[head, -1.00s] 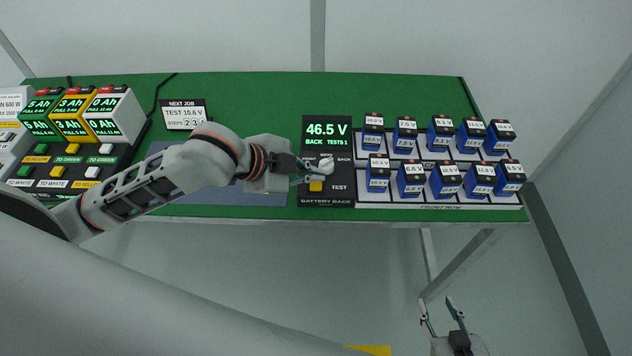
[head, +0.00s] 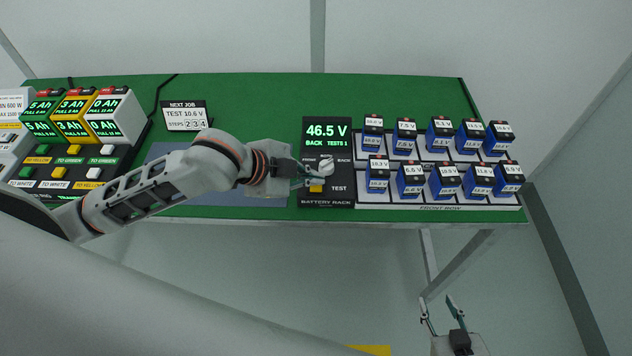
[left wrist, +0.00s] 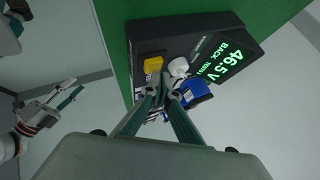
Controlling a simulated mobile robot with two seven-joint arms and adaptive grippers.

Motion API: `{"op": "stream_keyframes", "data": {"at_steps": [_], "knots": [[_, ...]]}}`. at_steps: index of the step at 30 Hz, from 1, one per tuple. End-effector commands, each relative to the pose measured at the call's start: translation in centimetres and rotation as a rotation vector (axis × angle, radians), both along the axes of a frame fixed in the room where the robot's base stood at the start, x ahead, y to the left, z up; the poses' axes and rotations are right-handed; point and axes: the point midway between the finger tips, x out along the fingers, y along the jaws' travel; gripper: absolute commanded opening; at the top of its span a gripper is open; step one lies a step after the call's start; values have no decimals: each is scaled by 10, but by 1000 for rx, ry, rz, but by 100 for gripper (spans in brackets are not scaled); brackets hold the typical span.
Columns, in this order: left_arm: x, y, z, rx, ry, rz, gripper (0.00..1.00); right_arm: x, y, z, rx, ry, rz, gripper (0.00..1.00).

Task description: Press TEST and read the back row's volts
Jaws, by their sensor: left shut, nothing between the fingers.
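The battery rack's black panel (head: 340,195) has a lit screen (head: 327,133) reading 46.5 V, BACK, TESTS 1. Below the screen are a white knob (head: 326,166) between the FRONT and BACK labels, and the yellow TEST button (head: 316,188). My left gripper (head: 312,180) is shut and empty, close to both controls. In the left wrist view its fingertips (left wrist: 165,92) appear just short of the yellow button (left wrist: 153,65) and white knob (left wrist: 178,67); I cannot tell whether they touch. My right gripper (head: 438,312) is open and empty, below the table's front edge.
Blue batteries with volt labels stand in a back row (head: 438,135) and a front row (head: 446,182), right of the panel. A NEXT JOB card (head: 185,115) reads TEST 10.6 V. Several chargers and coloured buttons (head: 75,160) are at the left. Green table (head: 250,95) behind is clear.

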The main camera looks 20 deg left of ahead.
Motion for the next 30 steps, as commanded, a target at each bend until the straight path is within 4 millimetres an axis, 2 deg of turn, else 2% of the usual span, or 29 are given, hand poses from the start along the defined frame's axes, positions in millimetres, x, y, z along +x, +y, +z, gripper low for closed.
{"op": "stream_keyframes", "data": {"at_steps": [30], "knots": [[0,0,-7,1,-1,1,0,0,0,1,1,0,-1,38]]}}
